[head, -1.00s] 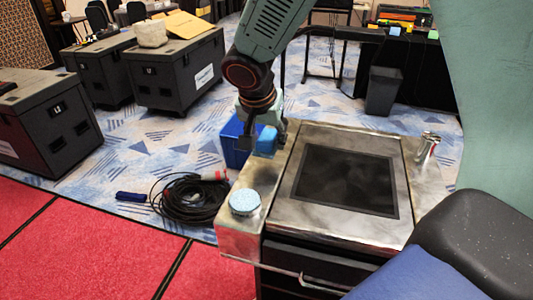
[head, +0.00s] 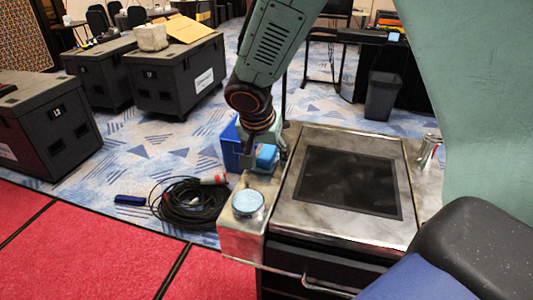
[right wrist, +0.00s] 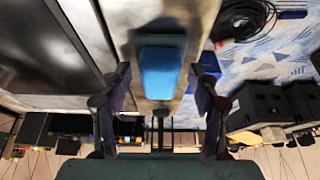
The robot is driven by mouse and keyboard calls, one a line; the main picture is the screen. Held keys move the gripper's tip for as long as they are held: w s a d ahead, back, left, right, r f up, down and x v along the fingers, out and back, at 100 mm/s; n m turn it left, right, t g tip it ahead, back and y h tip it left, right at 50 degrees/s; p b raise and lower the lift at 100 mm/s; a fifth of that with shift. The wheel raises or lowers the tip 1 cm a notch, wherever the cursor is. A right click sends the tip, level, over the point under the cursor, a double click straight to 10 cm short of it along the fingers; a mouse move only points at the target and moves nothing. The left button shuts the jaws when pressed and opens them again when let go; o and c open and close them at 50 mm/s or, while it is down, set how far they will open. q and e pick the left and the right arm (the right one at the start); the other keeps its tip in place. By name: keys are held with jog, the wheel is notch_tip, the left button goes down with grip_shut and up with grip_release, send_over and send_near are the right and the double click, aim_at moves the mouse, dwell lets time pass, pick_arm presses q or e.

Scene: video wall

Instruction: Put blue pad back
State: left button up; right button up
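The blue pad (head: 266,157) is at the narrow metal ledge (head: 240,228) along the left side of the stove. My right gripper (head: 264,153) points down over it, and its fingers partly hide it. In the right wrist view the blue pad (right wrist: 161,72) shows between the two fingers of my right gripper (right wrist: 159,72). A narrow gap shows on each side of the pad, so the gripper looks open around it. Whether the pad rests flat on the ledge is hard to tell. My left gripper is not in view.
A round tin with a speckled blue top (head: 248,202) stands near the ledge's front end. The stove's dark glass top (head: 347,182) is clear. A shiny metal object (head: 428,149) stands at its right. A blue bin (head: 231,145) and coiled cable (head: 190,206) are on the floor.

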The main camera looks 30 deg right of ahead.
jog(key=shift+o, duration=0.3)
jog(key=shift+d+f, duration=0.1)
jog(key=shift+d, duration=0.1)
jog(key=shift+a, duration=0.1)
jog(key=p+v, duration=0.3)
jog(key=v, duration=0.9)
jog(key=shift+s, duration=0.1)
